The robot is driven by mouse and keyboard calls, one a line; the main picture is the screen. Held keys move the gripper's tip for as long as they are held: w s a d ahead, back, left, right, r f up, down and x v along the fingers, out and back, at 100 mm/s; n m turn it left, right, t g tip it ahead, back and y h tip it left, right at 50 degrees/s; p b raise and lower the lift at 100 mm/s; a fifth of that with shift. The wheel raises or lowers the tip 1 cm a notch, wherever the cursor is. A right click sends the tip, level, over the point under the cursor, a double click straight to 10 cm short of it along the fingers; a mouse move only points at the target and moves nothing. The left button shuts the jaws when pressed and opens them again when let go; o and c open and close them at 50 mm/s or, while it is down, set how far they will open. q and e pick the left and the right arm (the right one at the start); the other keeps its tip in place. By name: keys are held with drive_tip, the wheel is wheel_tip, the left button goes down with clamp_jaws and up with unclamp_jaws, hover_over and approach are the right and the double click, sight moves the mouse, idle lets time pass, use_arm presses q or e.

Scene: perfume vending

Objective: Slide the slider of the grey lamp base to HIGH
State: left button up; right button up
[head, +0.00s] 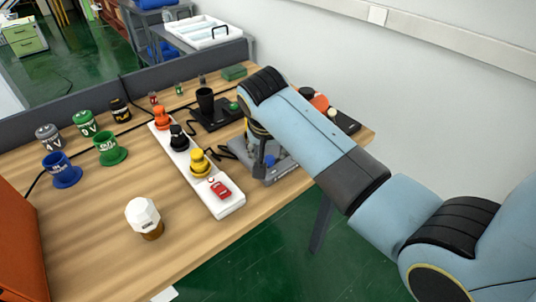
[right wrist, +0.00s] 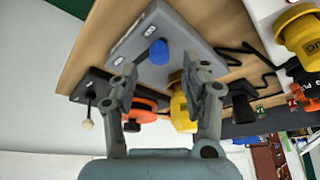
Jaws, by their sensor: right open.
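The grey lamp base (head: 284,172) stands near the table's right front edge, partly hidden by my right arm in the head view. In the right wrist view the base (right wrist: 185,40) carries a blue slider knob (right wrist: 159,52) and small labels, too small to read. The blue knob also shows in the head view (head: 270,160). My right gripper (right wrist: 160,68) is open, its fingertips apart over the base on either side of the knob in the picture. Whether the fingers touch the knob or base, I cannot tell. A yellow part (right wrist: 181,108) shows between the fingers. My left gripper is out of view.
A white power strip (head: 231,207) with orange, black and yellow plugs lies left of the base. A white bulb (head: 143,213) stands at the front. A black cup (head: 206,100) is behind.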

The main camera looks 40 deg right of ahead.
sight(270, 158)
drive_tip(key=shift+x, duration=1.9)
clamp_jaws()
